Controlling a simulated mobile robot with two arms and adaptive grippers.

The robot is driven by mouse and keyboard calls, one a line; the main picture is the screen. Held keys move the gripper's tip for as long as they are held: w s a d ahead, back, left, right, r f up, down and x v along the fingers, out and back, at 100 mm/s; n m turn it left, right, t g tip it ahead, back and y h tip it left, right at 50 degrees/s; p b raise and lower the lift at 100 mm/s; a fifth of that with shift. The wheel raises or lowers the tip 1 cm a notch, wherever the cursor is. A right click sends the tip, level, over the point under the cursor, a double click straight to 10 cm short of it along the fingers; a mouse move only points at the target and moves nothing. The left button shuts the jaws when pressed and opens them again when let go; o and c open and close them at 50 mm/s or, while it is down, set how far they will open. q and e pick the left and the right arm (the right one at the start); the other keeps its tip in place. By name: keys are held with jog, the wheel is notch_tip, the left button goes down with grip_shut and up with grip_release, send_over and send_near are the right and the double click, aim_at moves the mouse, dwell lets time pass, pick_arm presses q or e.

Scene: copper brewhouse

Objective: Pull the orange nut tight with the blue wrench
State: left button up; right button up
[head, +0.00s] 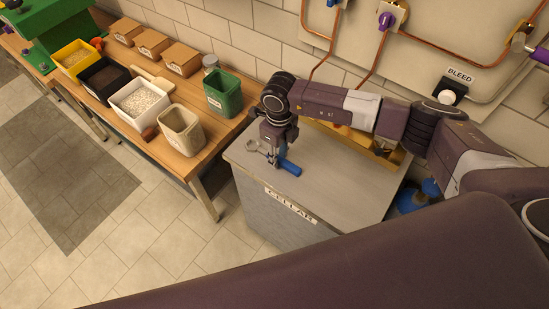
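The blue wrench (290,167) lies on the grey top of the cabinet labelled CELLAR (325,185). Its blue handle points to the lower right and its metal head (252,146) to the upper left. My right gripper (272,158) points down at the wrench's middle, between head and handle. The fingers are small and dark, and I cannot tell whether they are closed on it. I cannot make out the orange nut for certain; a small orange-yellow part (522,27) shows on the wall at the upper right. My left gripper is not in view.
A wooden bench (205,160) at the left holds several bins, including a green one (223,94). Copper pipes, a purple valve handle (386,21) and a BLEED knob (453,90) are on the back wall. The cabinet top's front is clear.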

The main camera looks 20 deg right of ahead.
grip_shut()
jog(key=shift+r, duration=0.15)
jog(key=shift+r+p, duration=0.35)
jog(key=shift+r, duration=0.15)
jog(key=shift+r, duration=0.1)
jog(key=shift+r+p, duration=1.8)
jog(key=shift+r, duration=1)
